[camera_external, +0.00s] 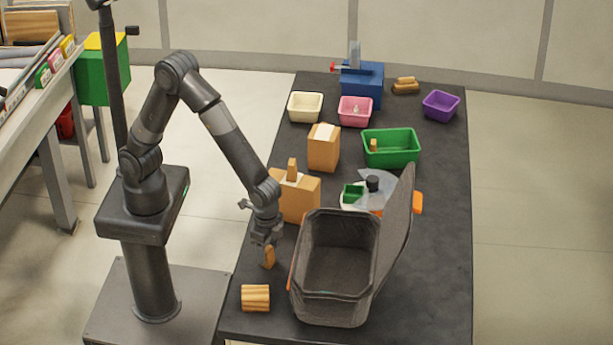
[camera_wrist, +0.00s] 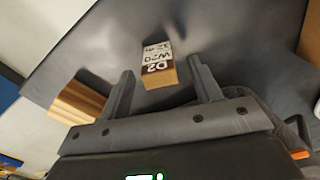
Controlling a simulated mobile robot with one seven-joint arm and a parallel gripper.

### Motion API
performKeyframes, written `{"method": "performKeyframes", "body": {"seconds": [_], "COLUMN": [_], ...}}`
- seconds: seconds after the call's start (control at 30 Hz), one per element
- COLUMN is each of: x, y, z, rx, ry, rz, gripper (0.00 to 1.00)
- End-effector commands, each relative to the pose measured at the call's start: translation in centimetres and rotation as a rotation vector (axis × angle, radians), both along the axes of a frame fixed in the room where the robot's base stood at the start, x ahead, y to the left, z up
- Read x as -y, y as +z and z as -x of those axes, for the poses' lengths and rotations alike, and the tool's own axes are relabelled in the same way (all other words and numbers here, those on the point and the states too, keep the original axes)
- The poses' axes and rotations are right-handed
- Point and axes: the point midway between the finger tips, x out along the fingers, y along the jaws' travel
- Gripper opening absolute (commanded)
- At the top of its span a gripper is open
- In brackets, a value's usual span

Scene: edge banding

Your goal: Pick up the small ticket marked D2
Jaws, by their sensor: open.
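The small ticket marked D2 (camera_wrist: 156,52) is a wooden block with a white and brown printed face. In the wrist view it appears between and slightly beyond my two fingertips, with dark table visible on both sides of it. In the external view a small wooden piece (camera_external: 268,257), which looks like this ticket, is just below my gripper (camera_external: 263,242) near the table's left edge. My gripper is open, and its fingers (camera_wrist: 160,70) show apart from the ticket in the wrist view. Whether the ticket touches the table is hard to tell.
A ribbed wooden block (camera_external: 255,298) lies in front, also at left in the wrist view (camera_wrist: 78,102). A dark open bin (camera_external: 335,300) with a raised lid stands close on the right. A wooden box (camera_external: 298,205) stands behind. Small bins, including a green one (camera_external: 391,160), are farther back.

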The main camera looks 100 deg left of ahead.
Motion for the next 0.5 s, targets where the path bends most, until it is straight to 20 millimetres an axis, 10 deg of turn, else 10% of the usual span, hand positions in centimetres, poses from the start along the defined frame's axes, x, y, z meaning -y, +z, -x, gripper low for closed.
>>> {"method": "performKeyframes", "body": {"seconds": [0.5], "x": [0.0], "y": [-3.0], "z": [0.1], "rx": [0.000], "ry": [0.000], "rz": [0.000], "gripper": [0.56]}}
